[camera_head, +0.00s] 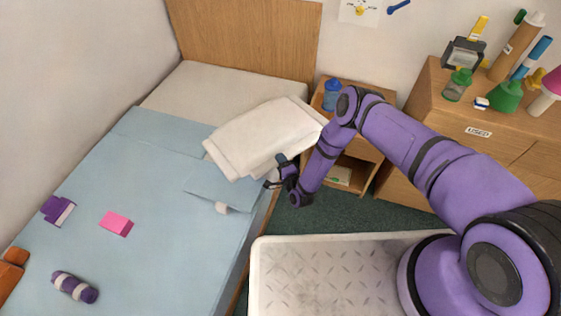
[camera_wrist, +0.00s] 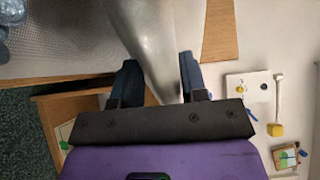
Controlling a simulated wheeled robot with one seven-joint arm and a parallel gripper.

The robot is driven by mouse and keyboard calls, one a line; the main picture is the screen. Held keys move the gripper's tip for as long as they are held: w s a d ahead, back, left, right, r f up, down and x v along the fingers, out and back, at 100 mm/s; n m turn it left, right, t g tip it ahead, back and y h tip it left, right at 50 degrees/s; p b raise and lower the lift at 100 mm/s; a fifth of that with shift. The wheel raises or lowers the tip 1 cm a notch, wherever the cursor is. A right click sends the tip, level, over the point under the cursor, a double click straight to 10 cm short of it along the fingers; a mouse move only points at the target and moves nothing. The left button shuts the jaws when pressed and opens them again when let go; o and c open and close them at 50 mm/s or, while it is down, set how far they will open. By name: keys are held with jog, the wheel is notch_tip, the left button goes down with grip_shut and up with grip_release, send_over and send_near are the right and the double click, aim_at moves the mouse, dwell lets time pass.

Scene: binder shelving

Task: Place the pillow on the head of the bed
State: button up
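The white pillow (camera_head: 262,132) is over the right side of the bed near its head, its right end reaching past the mattress edge. My gripper (camera_head: 277,172) is at the pillow's near right edge. In the wrist view the two fingers (camera_wrist: 162,80) stand on either side of a pale fold of the pillow (camera_wrist: 150,40) and pinch it. The bed (camera_head: 160,170) has a light blue blanket and a bare cream strip of mattress (camera_head: 195,90) at its head, below the wooden headboard (camera_head: 245,40). The pillow hides part of the blanket and mattress.
A nightstand (camera_head: 368,150) with a blue jar (camera_head: 332,95) stands right of the bed's head. A dresser (camera_head: 480,140) with bottles is further right.

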jog(key=shift+o, duration=0.7)
